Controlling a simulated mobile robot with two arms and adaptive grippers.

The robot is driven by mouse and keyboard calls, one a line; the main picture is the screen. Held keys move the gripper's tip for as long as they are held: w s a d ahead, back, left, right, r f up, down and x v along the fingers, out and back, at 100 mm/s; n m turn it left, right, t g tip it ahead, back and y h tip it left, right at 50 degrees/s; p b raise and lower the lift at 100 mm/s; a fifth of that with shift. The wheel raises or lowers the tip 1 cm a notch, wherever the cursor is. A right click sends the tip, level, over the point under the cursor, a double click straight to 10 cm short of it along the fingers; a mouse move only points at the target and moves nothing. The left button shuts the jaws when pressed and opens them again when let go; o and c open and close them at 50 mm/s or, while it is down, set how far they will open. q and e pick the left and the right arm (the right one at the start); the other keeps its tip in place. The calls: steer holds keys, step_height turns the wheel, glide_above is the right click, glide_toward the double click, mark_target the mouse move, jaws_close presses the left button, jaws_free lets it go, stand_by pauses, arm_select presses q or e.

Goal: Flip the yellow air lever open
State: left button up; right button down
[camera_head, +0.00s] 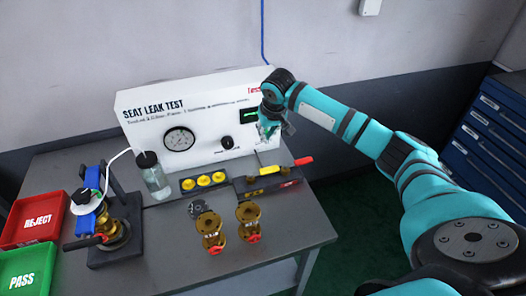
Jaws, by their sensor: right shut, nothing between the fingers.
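The yellow air lever (267,171) is small in the head view, on a dark valve block at the right end of the test bench, beside a red lever (303,160). My right gripper (268,136) is above and behind the yellow lever, in front of the white panel's right end. It is shut and holds nothing. It appears apart from the lever. Its fingertips are small and partly hidden by its own body. My left gripper is not in view.
The white seat leak test panel (150,112) with a gauge (179,139) stands behind. A bottle (153,176), yellow-button strip (203,181) and two brass valves (249,221) sit nearby. A clamped valve (107,228), red reject tray (36,217) and green pass tray (28,268) are left.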

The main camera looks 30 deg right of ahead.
mark_target(263, 172)
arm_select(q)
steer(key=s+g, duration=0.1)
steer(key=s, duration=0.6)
arm_select(e)
steer(key=p+x, duration=0.1)
steer(key=x, duration=0.9)
steer(key=shift+s+a, duration=0.1)
steer(key=shift+s, duration=0.05)
steer(key=s+p, duration=0.2)
steer(key=s, duration=0.1)
steer(key=shift+a+r, duration=0.2)
steer(key=shift+a, duration=0.05)
steer(key=shift+s+a+p, duration=0.15)
steer(key=shift+s+p, duration=0.15)
steer(key=shift+s, duration=0.2)
steer(key=shift+a+f, duration=0.1)
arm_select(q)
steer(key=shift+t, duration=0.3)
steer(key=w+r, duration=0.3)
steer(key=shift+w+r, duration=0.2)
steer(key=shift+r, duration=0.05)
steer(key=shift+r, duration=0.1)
arm_select(e)
steer(key=shift+a, duration=0.1)
